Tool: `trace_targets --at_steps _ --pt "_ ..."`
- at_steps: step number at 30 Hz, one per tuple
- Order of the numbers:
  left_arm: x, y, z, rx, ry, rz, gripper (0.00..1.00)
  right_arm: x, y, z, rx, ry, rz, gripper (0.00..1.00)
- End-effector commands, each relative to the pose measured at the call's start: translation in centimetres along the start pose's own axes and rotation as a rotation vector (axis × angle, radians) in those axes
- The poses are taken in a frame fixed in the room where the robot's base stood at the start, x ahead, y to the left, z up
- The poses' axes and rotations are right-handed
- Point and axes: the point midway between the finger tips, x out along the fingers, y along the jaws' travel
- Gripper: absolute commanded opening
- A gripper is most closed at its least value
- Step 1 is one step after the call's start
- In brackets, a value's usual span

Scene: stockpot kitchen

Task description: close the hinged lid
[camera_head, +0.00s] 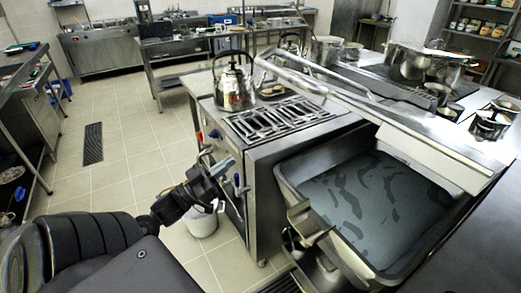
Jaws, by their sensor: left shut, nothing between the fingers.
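The hinged lid (430,145) is a pale metal panel standing raised over a wide rectangular pan (285,180), whose dark, patchy inside lies open to view. A long metal handle bar (330,92) runs along the lid's upper edge and reaches out to the left above the stove. My left gripper (224,168) is shut and empty. It is in front of the stove's knob panel, to the left of the pan and lower than the lid, apart from the lid. My right gripper is not in view.
A stove grate (280,118) and a steel kettle (233,82) stand left of the lid. A stockpot (412,62) and smaller pots stand behind it. A white bucket (202,222) is on the floor beside my left gripper. The tiled floor (125,150) at left is mostly clear.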

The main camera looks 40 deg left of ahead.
Motion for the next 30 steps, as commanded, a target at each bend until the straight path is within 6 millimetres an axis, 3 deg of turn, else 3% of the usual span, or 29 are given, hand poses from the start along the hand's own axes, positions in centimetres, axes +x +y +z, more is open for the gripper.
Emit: trace_targets --at_steps 5,20,24,30 --pt "1.4 0.0 -0.1 0.001 0.003 0.002 0.00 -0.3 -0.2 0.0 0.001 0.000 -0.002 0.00" --pt "10.1 -0.1 -0.4 0.003 0.004 -0.002 0.00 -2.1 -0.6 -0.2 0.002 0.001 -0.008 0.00" --pt "9.2 -0.1 1.9 0.000 -0.002 -0.005 0.00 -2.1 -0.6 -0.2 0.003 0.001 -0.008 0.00" --pt "8.6 -0.1 3.4 0.001 0.000 -0.004 0.00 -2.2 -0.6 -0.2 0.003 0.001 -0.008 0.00"
